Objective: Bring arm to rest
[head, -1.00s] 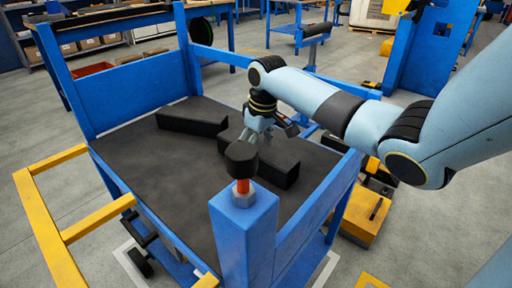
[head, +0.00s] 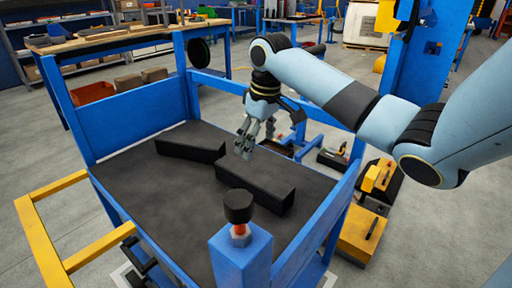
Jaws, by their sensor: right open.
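My right arm comes in from the right in the head view. My right gripper (head: 246,146) hangs from it, fingers pointing down, open and empty. It is above the blue cart (head: 130,206), over the gap between two black blocks. One black block (head: 190,143) lies at the back left of the cart's dark bed. The other black block (head: 254,187) lies nearer the middle right, close below the fingers. My left gripper is not in view.
A blue corner post (head: 240,258) with a black knob (head: 238,206) stands at the front. A yellow rail (head: 45,245) borders the left. Yellow equipment (head: 362,232) stands on the floor at right. A workbench (head: 100,38) is at the back left.

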